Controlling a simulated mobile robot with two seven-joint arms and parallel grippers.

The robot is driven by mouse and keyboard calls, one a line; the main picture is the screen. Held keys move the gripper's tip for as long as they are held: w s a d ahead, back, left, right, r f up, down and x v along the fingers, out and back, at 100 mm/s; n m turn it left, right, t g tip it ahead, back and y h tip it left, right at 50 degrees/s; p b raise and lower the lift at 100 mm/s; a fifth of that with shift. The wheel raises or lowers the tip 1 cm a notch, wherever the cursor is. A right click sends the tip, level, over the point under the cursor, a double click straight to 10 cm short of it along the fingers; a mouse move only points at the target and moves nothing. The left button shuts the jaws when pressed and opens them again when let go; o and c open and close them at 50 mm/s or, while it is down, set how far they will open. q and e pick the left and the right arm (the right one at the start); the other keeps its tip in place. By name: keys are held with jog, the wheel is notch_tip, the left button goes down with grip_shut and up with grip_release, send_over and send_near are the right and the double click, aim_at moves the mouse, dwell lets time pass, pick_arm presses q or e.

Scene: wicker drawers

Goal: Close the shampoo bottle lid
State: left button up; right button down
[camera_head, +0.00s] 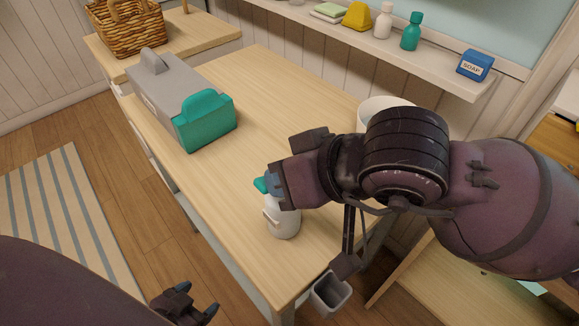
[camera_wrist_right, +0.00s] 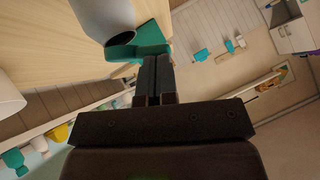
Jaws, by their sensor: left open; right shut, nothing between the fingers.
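The shampoo bottle (camera_head: 281,219) is white and stands upright near the front edge of the wooden table. Its teal lid (camera_head: 261,185) shows at its top left, partly hidden by my right gripper (camera_head: 275,190). The right wrist view shows the white bottle (camera_wrist_right: 103,18) and the teal lid (camera_wrist_right: 138,45), with the shut fingers of my right gripper (camera_wrist_right: 158,62) at the lid. My left gripper (camera_head: 196,306) is open and empty, low at the bottom of the head view, away from the bottle.
A grey and teal box (camera_head: 165,95) stands on the table (camera_head: 265,85) at the back left. A white bowl (camera_head: 372,108) is behind my right arm. A wall shelf (camera_head: 425,62) holds bottles and a blue soap box (camera_head: 475,66). A wicker basket (camera_head: 125,28) is at the far left.

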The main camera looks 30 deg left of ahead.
jog(key=shift+s+a+f, duration=0.1)
jog(key=shift+s+f, duration=0.15)
jog(key=shift+f, duration=0.1)
pick_arm(q)
jog(key=shift+r, duration=0.1)
pick_arm(e)
jog(key=shift+r, duration=0.1)
pick_arm(q)
jog(key=shift+w+r+p, duration=0.3)
jog(key=shift+r, duration=0.15)
pick_arm(e)
jog(key=shift+r, duration=0.75)
pick_arm(q)
jog(key=shift+d, duration=0.1)
